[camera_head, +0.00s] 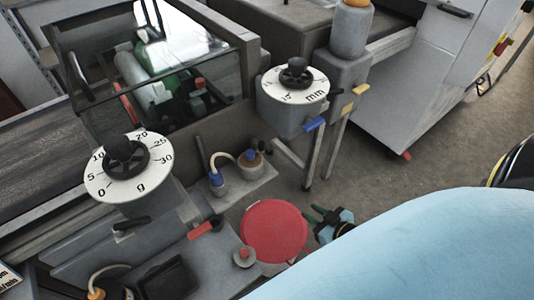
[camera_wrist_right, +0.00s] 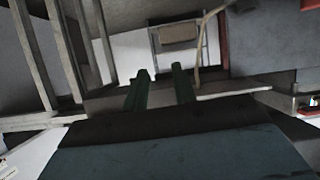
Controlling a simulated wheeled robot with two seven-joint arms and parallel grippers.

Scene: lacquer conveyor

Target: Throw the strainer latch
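My right gripper (camera_head: 315,214) is at the lower middle, just right of the round red lid (camera_head: 275,230). In the right wrist view its two dark green fingers (camera_wrist_right: 161,88) stand apart with nothing between them. I cannot tell for sure which part is the strainer latch. The gripper appears apart from all of these. My left gripper is not in view.
A dial marked g (camera_head: 98,182) and a dial marked mm (camera_head: 272,88) stand on the machine. A glass-covered box (camera_head: 222,78) and dark conveyor belt (camera_head: 40,165) lie left. A grey cabinet (camera_head: 400,110) stands back right. Open floor (camera_head: 420,165) lies between.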

